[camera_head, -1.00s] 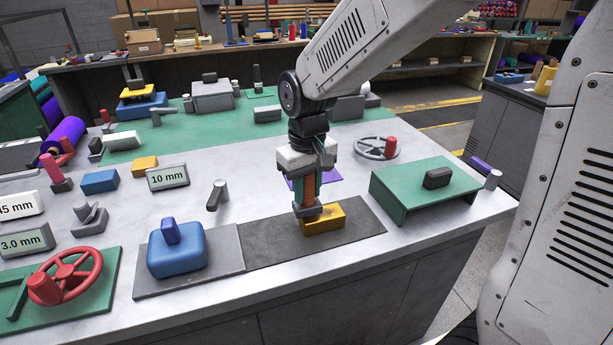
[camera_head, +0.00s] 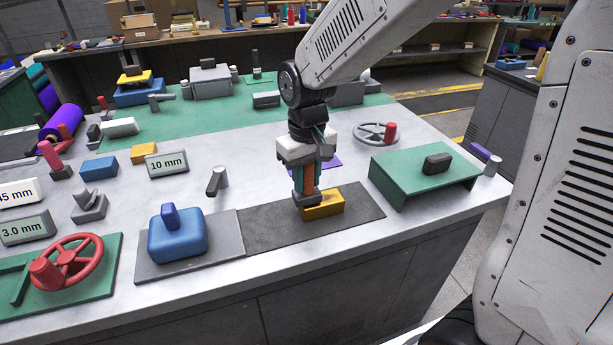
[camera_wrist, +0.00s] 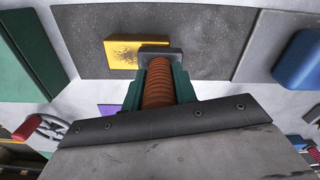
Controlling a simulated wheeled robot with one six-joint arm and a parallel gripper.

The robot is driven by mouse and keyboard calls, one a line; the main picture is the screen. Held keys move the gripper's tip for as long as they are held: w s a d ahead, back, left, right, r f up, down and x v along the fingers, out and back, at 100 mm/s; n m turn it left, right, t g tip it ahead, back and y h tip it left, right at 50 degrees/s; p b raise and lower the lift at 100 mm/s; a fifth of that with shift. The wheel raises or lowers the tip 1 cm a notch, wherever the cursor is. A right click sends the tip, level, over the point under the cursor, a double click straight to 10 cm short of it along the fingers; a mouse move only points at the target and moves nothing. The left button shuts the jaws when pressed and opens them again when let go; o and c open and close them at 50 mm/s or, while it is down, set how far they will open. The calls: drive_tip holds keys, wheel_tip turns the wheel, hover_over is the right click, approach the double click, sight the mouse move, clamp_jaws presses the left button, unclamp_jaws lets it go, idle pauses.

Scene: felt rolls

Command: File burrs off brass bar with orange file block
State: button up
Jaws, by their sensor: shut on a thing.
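The brass bar (camera_head: 326,207) is a yellow block lying on a dark grey mat (camera_head: 270,233). In the wrist view the bar (camera_wrist: 120,54) shows dark specks on its face. My gripper (camera_head: 306,180) points down above the bar's left end and is shut on the orange file block (camera_head: 308,178). In the wrist view the file block (camera_wrist: 158,85) is an orange ribbed grip between green fingers, with a dark grey block at its far end. That dark end overlaps one end of the bar; whether it touches cannot be told. My gripper also shows there (camera_wrist: 158,92).
A blue block with a knob (camera_head: 178,236) sits on a grey plate left of the mat. A green raised stand (camera_head: 415,183) with a dark block is to the right. A handwheel (camera_head: 377,133) and a purple sheet (camera_head: 329,161) lie behind.

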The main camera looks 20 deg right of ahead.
drive_tip(key=shift+f, duration=0.35)
drive_tip(key=shift+d+r, duration=0.1)
drive_tip(key=shift+d, duration=1.7)
drive_tip(key=shift+d, duration=0.1)
drive_tip(key=shift+d, duration=1.7)
drive_tip(key=shift+s, duration=0.1)
drive_tip(key=shift+a, duration=1.8)
